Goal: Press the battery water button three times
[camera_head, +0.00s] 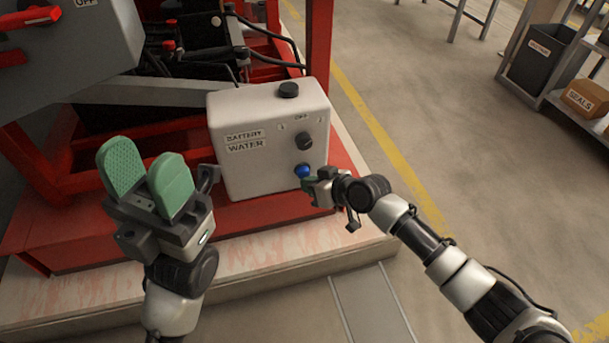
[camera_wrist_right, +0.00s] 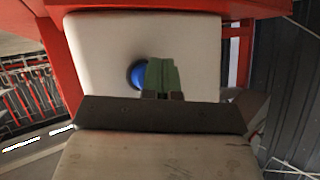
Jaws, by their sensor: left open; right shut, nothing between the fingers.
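The white battery water box (camera_head: 262,165) stands on the red frame and carries a "BATTERY WATER" label. Its blue button (camera_head: 302,171) is low on the right of the front face, below a black knob (camera_head: 304,141). My right gripper (camera_head: 308,186) is shut and empty, with its green fingertips just beside and below the button. In the right wrist view the button (camera_wrist_right: 136,75) shows left of the shut fingertips (camera_wrist_right: 161,75), which partly cover it. I cannot tell whether they touch it. My left gripper (camera_head: 148,178) is open and empty, left of the box.
A grey panel with a red switch (camera_head: 32,20) is at the upper left. The red frame (camera_head: 60,235) sits on a pale plinth (camera_head: 230,275). A shelf with a cardboard box (camera_head: 584,98) and dark bin (camera_head: 546,56) is at the far right. The floor between is clear.

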